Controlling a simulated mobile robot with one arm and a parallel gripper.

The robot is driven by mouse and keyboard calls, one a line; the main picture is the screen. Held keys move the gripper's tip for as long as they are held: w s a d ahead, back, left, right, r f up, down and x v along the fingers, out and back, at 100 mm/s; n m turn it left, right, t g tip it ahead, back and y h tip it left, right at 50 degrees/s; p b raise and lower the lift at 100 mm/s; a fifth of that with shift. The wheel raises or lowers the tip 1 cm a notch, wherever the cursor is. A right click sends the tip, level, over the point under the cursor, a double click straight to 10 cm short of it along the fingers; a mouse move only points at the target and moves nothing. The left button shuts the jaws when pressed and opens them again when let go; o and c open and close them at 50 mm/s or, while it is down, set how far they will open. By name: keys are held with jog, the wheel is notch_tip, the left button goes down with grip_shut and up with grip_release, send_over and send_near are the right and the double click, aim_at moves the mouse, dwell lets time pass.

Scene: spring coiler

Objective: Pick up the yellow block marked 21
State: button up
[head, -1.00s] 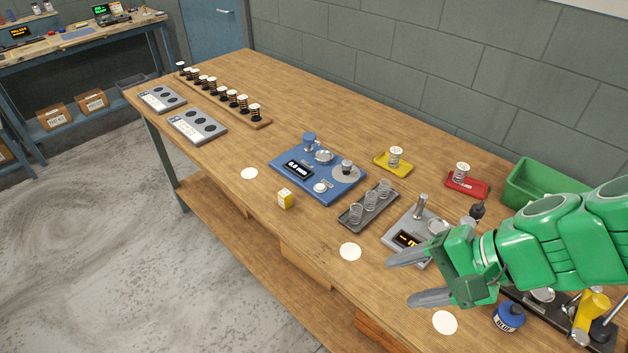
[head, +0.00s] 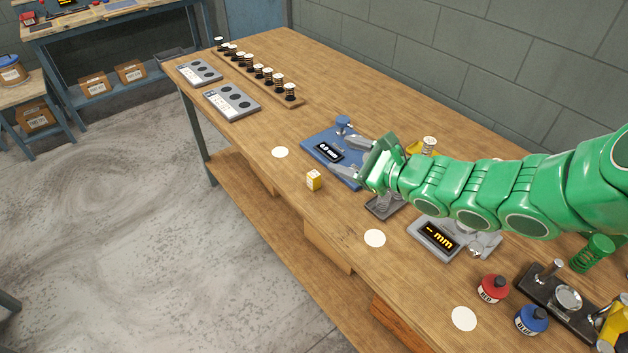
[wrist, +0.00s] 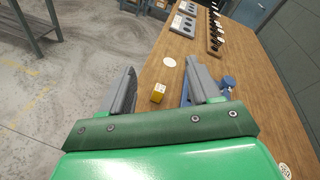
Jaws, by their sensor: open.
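The yellow block (head: 313,180) stands on the wooden table near its front edge, left of the blue gauge base (head: 327,152). Its top is pale; I cannot read its marking. My gripper (head: 347,155) is open and empty, and in the head view it shows over the blue gauge, to the right of the block.
White discs (head: 280,152) lie along the table's front. Grey hole plates (head: 231,102) and a rack of springs (head: 262,76) stand at the far left. A grey gauge (head: 440,238) sits under my arm. Red (head: 492,289) and blue (head: 531,319) bottles stand at right.

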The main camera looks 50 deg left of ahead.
jog(key=w+a+f+m+t, duration=0.1)
jog(key=a+f+m+t, duration=0.1)
jog(key=a+f+m, duration=0.45)
jog(key=h, duration=0.2)
send_near(317, 179)
jog(key=shift+m+t, duration=0.3)
jog(key=shift+m, duration=0.15)
jog(key=a, duration=0.1)
jog(key=a+f, duration=0.1)
jog(key=s+a, duration=0.1)
jog(key=shift+a+f, duration=0.25)
jog(key=shift+f, duration=0.1)
jog(key=shift+w+x, duration=0.15)
jog(key=shift+x, duration=1.8)
jog(key=shift+w+x, duration=0.2)
jog(key=shift+x, duration=1.75)
jog(key=c, duration=1)
jog(key=shift+c, duration=0.2)
jog(key=shift+r, duration=0.15)
